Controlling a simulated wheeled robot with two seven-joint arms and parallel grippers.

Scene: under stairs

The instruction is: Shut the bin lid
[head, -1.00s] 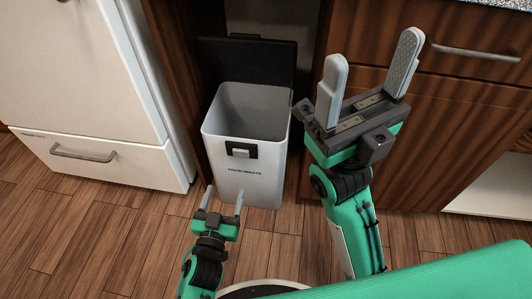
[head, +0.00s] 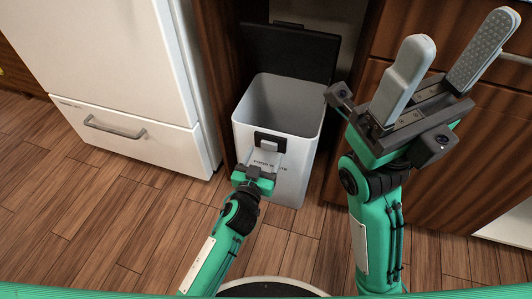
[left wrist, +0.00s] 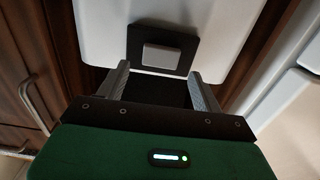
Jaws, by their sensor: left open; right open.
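A white bin (head: 297,185) labelled as a waste bin stands in the gap between cabinet panels. Its black lid (head: 290,53) is open, tilted up at the back, and the inside looks empty. A black latch plate with a grey button (head: 269,146) is on its front; it also shows in the left wrist view (left wrist: 161,57). My left gripper (head: 264,164) is open and empty in front of the bin, just below the latch. I cannot tell whether it touches the bin. My right gripper (head: 444,65) is open and empty, raised at the right before the cabinet.
A white fridge (head: 90,60) with a drawer handle (head: 115,128) stands to the left of the bin. A dark wooden cabinet (head: 480,165) is on the right. The wooden floor (head: 95,220) at the front left is clear.

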